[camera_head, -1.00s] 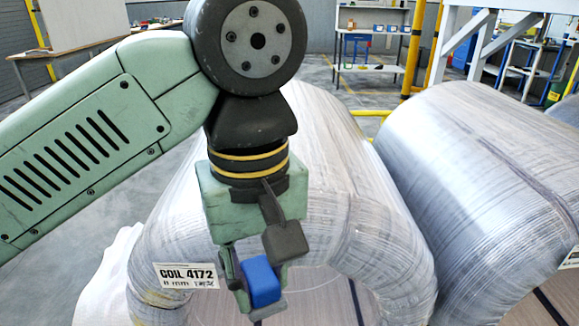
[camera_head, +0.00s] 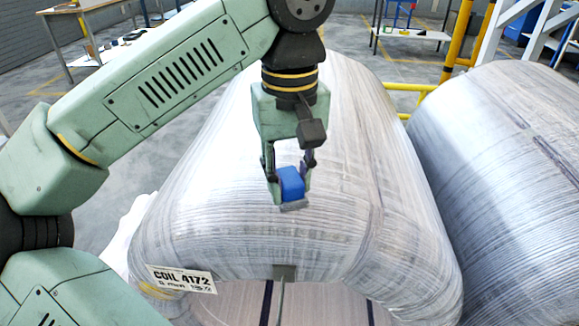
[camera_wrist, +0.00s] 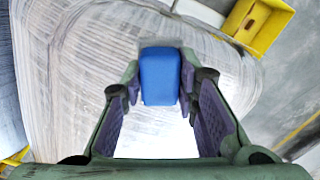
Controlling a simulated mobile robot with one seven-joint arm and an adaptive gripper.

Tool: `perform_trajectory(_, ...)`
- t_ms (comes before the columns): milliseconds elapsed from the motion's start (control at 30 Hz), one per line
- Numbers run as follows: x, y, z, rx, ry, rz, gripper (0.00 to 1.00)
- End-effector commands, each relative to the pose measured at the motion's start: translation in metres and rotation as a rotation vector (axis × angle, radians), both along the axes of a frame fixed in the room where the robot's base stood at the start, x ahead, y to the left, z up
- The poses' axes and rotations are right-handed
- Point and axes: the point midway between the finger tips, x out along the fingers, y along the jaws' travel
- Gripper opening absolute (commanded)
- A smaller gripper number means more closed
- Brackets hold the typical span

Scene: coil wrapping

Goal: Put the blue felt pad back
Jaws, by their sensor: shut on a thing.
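The blue felt pad (camera_head: 291,184) is a small blue block between the fingers of my gripper (camera_head: 287,188). My gripper is shut on it and holds it in front of the wrapped coil (camera_head: 230,190) labelled COIL 4172. In the wrist view the pad (camera_wrist: 160,76) sits between the two fingertips (camera_wrist: 158,82), with the pale wrapped coil (camera_wrist: 80,80) behind it. I cannot tell the gap between pad and coil.
A second wrapped coil (camera_head: 510,130) stands close on the right. Yellow rails (camera_head: 410,88) and a shelf (camera_head: 415,34) stand behind.

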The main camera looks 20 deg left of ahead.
Motion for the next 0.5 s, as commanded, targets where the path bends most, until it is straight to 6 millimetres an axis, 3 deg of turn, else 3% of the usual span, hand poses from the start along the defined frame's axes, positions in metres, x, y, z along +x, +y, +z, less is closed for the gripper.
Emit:
perform_trajectory(100,0.027,0.010,0.000,-0.003,0.001,0.000,0.05)
perform_trajectory(200,0.041,0.016,-0.002,-0.003,0.000,0.000,0.05)
perform_trajectory(500,0.050,0.021,-0.019,-0.002,0.002,-0.002,0.05)
